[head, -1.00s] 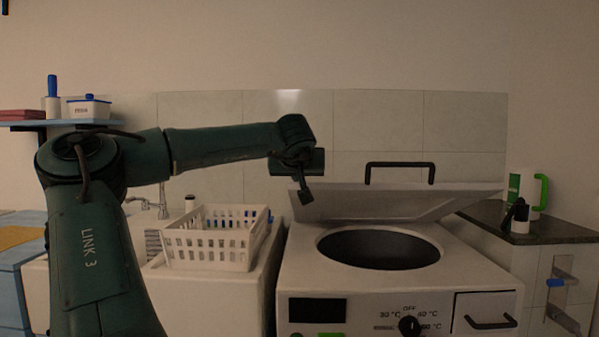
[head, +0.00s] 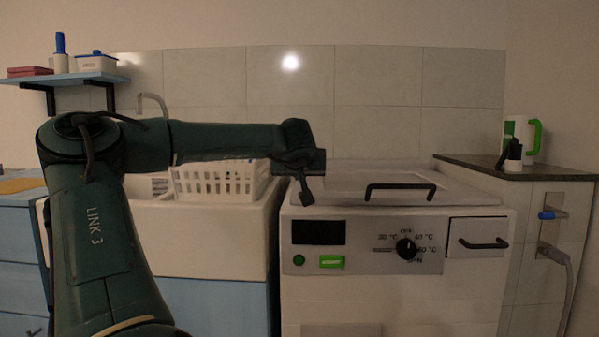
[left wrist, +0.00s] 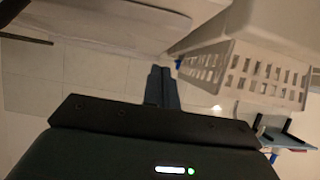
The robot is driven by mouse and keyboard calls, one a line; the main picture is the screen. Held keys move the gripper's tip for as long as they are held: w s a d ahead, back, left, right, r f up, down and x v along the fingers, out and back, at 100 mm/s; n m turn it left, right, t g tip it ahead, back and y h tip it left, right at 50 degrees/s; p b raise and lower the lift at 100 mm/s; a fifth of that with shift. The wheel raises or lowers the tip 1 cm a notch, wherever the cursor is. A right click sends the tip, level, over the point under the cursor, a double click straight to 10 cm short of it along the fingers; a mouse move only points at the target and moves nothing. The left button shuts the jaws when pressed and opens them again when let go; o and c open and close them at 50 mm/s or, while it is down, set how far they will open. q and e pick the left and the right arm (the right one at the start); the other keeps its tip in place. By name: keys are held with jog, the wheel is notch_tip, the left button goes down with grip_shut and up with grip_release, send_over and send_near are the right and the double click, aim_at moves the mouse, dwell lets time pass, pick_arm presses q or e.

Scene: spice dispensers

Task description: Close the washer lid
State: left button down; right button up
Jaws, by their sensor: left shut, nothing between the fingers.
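The washer (head: 400,285) stands right of centre in the head view. Its pale lid (head: 345,185) lies down flat or nearly flat over the top, with the black handle (head: 400,187) near the front edge. The round drum opening is hidden. Whether a thin gap remains under the lid I cannot tell. My left gripper (head: 306,192) is at the washer's left edge, left of the handle and apart from it. In the left wrist view my left gripper (left wrist: 162,85) has its dark fingers together and empty. My right gripper is in neither view.
A white basket (head: 215,183) sits on the sink counter left of the washer; it also shows in the left wrist view (left wrist: 255,75). A dark counter (head: 515,170) on the right holds a green-handled jug (head: 525,135). A tap (head: 155,102) rises behind my arm.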

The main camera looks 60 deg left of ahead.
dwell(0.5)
pick_arm(q)
jog(key=shift+r+p, duration=0.2)
jog(key=shift+p, duration=0.1)
jog(key=s+d+p, duration=0.2)
jog(key=s+d, duration=0.2)
jog(key=d, duration=0.4)
jog(key=shift+s+d+p, duration=0.15)
jog(key=shift+d+p, duration=0.05)
jog(key=shift+p, duration=0.1)
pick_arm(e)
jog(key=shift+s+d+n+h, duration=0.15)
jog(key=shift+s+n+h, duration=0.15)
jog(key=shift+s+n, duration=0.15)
pick_arm(q)
jog(key=shift+s, duration=0.1)
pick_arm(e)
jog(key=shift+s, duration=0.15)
